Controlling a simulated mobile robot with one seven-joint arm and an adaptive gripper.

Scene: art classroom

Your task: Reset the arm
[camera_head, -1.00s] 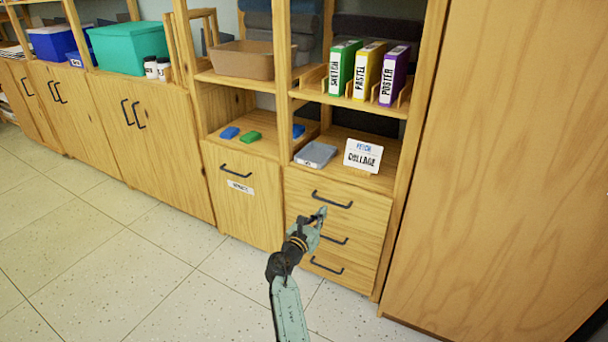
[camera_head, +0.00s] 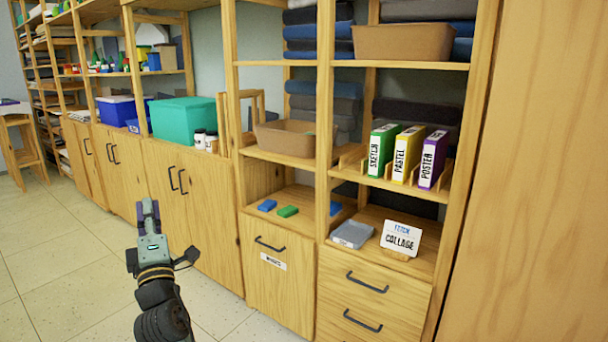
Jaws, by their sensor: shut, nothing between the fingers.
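My gripper (camera_head: 149,210) is at the lower left of the head view, raised over the floor in front of the cabinet doors. Its fingers are shut with nothing between them, pointing upward in the picture. My arm comes up from the bottom edge. The gripper appears clear of the cabinets and touches nothing that I can see.
The wooden shelf unit holds green, yellow (camera_head: 407,153) and purple binders, a grey box (camera_head: 352,234) and a "COLLAGE" sign (camera_head: 401,238). Drawers (camera_head: 368,302) are below, closed. A teal bin (camera_head: 184,122) stands on the left cabinet. Tiled floor (camera_head: 60,260) at left is free.

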